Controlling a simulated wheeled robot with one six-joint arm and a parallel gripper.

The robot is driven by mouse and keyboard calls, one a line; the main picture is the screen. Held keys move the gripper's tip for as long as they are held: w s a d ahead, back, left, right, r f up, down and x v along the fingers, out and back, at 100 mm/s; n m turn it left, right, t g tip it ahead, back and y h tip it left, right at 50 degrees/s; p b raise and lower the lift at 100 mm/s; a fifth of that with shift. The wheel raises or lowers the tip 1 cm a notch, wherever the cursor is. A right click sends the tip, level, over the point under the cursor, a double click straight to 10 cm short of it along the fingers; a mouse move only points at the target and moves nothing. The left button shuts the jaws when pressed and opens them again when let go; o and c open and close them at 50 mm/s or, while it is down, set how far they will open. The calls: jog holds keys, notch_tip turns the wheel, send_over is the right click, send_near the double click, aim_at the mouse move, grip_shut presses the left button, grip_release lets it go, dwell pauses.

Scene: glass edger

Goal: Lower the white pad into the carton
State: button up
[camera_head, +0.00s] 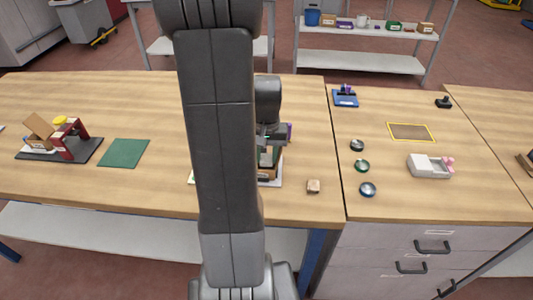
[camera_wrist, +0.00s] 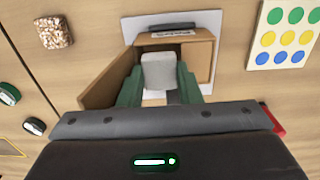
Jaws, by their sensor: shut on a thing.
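The white pad (camera_wrist: 158,72) is held between the two green fingers of my gripper (camera_wrist: 159,85), seen in the wrist view. The open brown carton (camera_wrist: 200,55) is right beyond the fingers, with one flap (camera_wrist: 107,82) spread out to the left. The pad overlaps the carton's opening in the picture; I cannot tell how deep it is. The carton sits on a white plate (camera_wrist: 214,20) with a dark bar at its far edge. In the head view my arm hides most of the carton and the pad.
A speckled cube (camera_head: 313,186) lies right of the carton. A card with coloured dots (camera_wrist: 285,35) lies to the carton's right in the wrist view. In the head view, a green mat (camera_head: 123,153) and a red-framed fixture (camera_head: 75,140) stand left; several round discs (camera_head: 362,166) lie right.

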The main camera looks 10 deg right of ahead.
dwell(0.3)
jog(key=o, duration=1)
jog(key=shift+o, duration=0.2)
notch_tip(320, 180, up, 9)
jog(key=p, duration=0.7)
dwell(0.3)
jog(key=shift+f, duration=0.1)
notch_tip(320, 180, down, 7)
jog(key=b, duration=0.5)
